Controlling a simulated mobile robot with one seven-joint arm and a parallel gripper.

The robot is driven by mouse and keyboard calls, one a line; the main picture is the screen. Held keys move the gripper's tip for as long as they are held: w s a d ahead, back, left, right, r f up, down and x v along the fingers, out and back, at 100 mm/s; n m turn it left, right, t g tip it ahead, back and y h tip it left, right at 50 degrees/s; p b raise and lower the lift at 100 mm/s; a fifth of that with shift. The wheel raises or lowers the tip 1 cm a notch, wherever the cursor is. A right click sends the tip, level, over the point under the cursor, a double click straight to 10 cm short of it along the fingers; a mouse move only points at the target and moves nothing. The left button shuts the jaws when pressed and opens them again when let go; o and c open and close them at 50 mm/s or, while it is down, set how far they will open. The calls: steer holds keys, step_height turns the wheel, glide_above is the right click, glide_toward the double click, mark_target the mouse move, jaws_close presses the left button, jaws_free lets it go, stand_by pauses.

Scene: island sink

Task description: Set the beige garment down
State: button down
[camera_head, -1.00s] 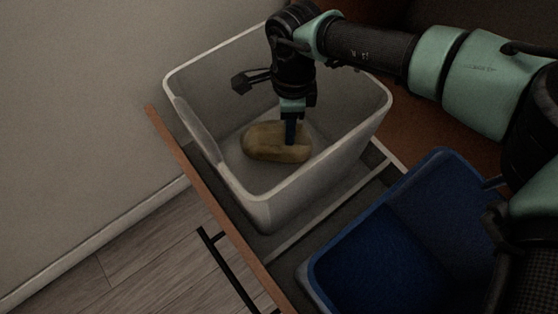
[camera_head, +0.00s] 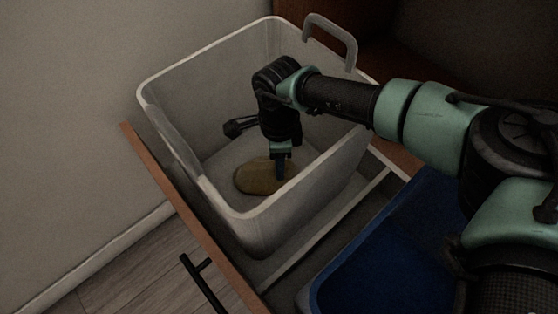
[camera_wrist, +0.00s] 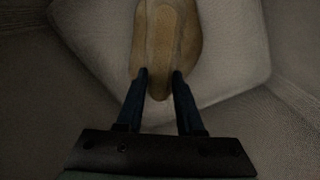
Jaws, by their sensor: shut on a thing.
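The beige garment (camera_head: 258,177) is a rounded tan bundle low inside the white bin (camera_head: 247,213). My gripper (camera_head: 280,176) reaches down into the bin and is shut on the near right end of the garment. In the wrist view, the garment (camera_wrist: 164,40) extends upward from between the two dark fingertips (camera_wrist: 160,80), with the pale bin floor around it. I cannot tell for sure whether its underside touches the floor.
The white bin stands in an open drawer with a brown front (camera_head: 172,190) and a black handle (camera_head: 203,284). A blue bin (camera_head: 385,250) is beside it at lower right. A grey handle (camera_head: 333,40) rises behind the white bin. The bin walls surround my gripper closely.

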steer(key=c, duration=0.5)
jaws_free()
steer(key=shift+f, duration=0.15)
steer(key=shift+c, duration=0.2)
step_height(320, 180, up, 12)
steer(key=p, duration=0.7)
steer(key=shift+w, duration=0.3)
